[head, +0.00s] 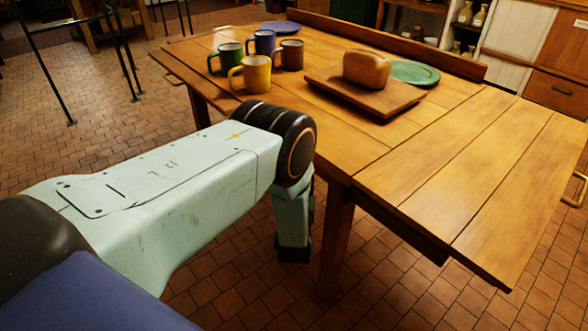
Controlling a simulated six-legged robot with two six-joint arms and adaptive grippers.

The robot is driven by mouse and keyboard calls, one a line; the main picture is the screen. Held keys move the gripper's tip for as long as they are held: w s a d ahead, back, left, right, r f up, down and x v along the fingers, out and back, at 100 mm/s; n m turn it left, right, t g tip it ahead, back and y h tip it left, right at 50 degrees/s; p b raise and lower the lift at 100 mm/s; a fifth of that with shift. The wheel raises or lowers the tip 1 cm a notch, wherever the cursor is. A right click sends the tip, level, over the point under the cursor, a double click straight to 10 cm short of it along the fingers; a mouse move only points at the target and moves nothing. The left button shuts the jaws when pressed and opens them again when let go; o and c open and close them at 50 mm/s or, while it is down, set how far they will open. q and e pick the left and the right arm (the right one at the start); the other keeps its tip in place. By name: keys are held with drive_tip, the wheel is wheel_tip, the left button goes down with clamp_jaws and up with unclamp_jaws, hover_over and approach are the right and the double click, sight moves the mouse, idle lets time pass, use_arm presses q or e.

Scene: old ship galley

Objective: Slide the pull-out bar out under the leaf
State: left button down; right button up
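The table's leaf (470,185) stands out level at the right end of the wooden table. A dark wooden piece (415,238) runs under its near edge, from the table's leg side outwards, and stops short of the leaf's outer corner. It looks like the pull-out bar, but I cannot tell it surely from the table frame. My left arm reaches in from the left and bends down beside the table's near side. Its dark lower end, seemingly my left gripper (294,252), is left of the near leg, apart from the bar; its fingers cannot be made out. My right gripper is out of view.
On the table top (330,140) stand a green mug (225,60), a blue mug (263,42), a yellow mug (252,76) and a brown mug (289,56). A loaf (366,69) lies on a board (385,101). The near leg (336,240) stands on the tiled floor.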

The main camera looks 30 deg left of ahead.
use_arm(q)
drive_tip(key=shift+s+d, duration=0.1)
drive_tip(key=shift+d, duration=0.3)
drive_tip(key=shift+d+f, duration=0.1)
drive_tip(key=c, duration=1.5)
unclamp_jaws()
drive_tip(key=shift+s, duration=0.1)
drive_tip(key=shift+c, duration=0.2)
drive_tip(key=o, duration=0.3)
drive_tip(key=shift+o, duration=0.3)
drive_tip(key=v, duration=1.1)
drive_tip(key=shift+s, duration=0.4)
drive_tip(key=shift+d+f, duration=0.1)
